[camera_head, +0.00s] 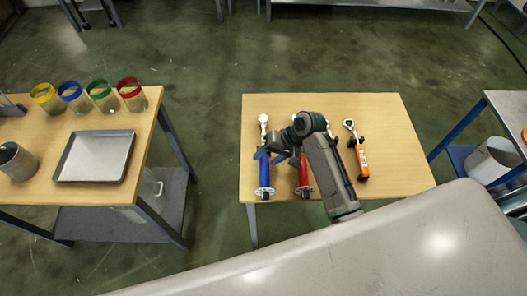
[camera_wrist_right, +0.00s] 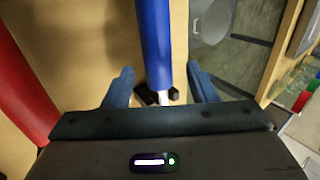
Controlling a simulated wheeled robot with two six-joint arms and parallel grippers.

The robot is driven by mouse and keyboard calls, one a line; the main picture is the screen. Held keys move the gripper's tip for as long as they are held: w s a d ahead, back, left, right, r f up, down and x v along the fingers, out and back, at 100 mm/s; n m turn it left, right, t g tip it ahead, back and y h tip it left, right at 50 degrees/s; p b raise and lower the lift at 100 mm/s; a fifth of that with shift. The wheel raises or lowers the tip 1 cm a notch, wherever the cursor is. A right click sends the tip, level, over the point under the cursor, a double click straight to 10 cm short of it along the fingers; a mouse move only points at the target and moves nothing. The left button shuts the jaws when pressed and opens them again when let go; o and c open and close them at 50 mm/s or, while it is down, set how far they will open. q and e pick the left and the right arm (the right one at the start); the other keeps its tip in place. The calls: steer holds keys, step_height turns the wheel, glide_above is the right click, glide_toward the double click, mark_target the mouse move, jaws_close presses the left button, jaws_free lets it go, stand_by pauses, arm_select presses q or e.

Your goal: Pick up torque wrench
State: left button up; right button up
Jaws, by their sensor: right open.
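Wrench-like tools lie on the small wooden table in the head view. One has a blue handle (camera_head: 264,172) and a silver head, one a red handle (camera_head: 304,174), and one an orange handle (camera_head: 361,160) with a ratchet head. I cannot tell which one the task means. My right gripper (camera_head: 274,153) is open over the blue-handled tool. In the right wrist view, the blue handle (camera_wrist_right: 154,40) lies in line with the gap between the open fingers (camera_wrist_right: 158,80), and the red handle (camera_wrist_right: 20,90) is at left. My arm partly hides the red tool. My left gripper is out of view.
The wooden table (camera_head: 405,178) is clear at its right side. A second table at left holds a metal tray (camera_head: 95,156), several colour-rimmed jars and a grey container (camera_head: 17,160). A blue-legged bench with a white bucket (camera_head: 490,160) stands at right.

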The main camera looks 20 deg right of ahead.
steer(key=shift+w+a+f, duration=0.1)
steer(key=shift+a+f, duration=0.25)
steer(key=shift+f, duration=0.3)
jaws_close()
steer(key=shift+r, duration=0.1)
steer(key=shift+w+r, duration=0.1)
steer(key=shift+r, duration=0.45)
step_height(320, 180, up, 9)
steer(key=shift+f+b, duration=0.1)
steer(key=shift+b, duration=0.7)
steer(key=c, duration=0.6)
jaws_free()
jaws_close()
